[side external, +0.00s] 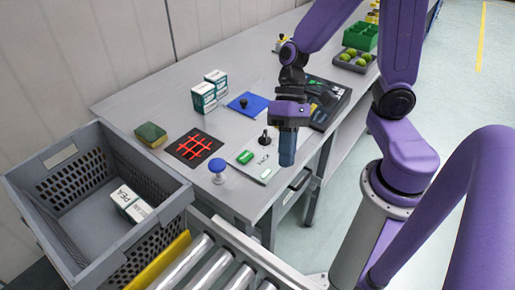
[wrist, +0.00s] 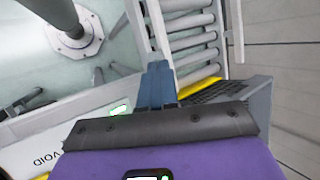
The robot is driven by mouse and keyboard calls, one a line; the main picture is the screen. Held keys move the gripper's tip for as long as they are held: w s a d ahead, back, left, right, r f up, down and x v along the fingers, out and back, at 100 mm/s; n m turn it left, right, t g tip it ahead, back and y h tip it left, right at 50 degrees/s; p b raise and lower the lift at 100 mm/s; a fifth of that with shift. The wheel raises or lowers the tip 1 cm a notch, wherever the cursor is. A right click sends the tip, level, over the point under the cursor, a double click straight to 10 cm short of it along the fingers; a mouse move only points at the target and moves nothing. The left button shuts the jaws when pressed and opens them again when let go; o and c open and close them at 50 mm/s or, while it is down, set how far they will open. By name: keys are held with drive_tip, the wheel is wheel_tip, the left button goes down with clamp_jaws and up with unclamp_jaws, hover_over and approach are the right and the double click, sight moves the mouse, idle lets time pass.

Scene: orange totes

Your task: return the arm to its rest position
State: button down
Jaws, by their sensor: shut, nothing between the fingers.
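My gripper (side external: 287,148) points downward over the front edge of the grey table (side external: 130,105) in the side view, with its blue fingers together and nothing between them. The blue fingers also show shut in the wrist view (wrist: 158,72). The purple arm reaches in from the right.
A grey crate (side external: 40,165) holding white boxes stands at the left beside a roller conveyor (side external: 205,262). A blue knob (side external: 217,168), dark knob (side external: 265,137), red-grid mat (side external: 194,147), sponge (side external: 151,134) and white-green boxes (side external: 205,97) stand on the table. A dark tray (side external: 330,102) lies behind the gripper.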

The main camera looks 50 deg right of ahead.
drive_tip(key=s+d+r+n+t+h, duration=0.3)
drive_tip(key=s+d+r+n+h, duration=0.1)
drive_tip(key=n, duration=0.8)
drive_tip(key=shift+s+d+t+h, duration=0.4)
drive_tip(key=shift+s+d+h, duration=0.45)
drive_tip(key=shift+s, duration=0.2)
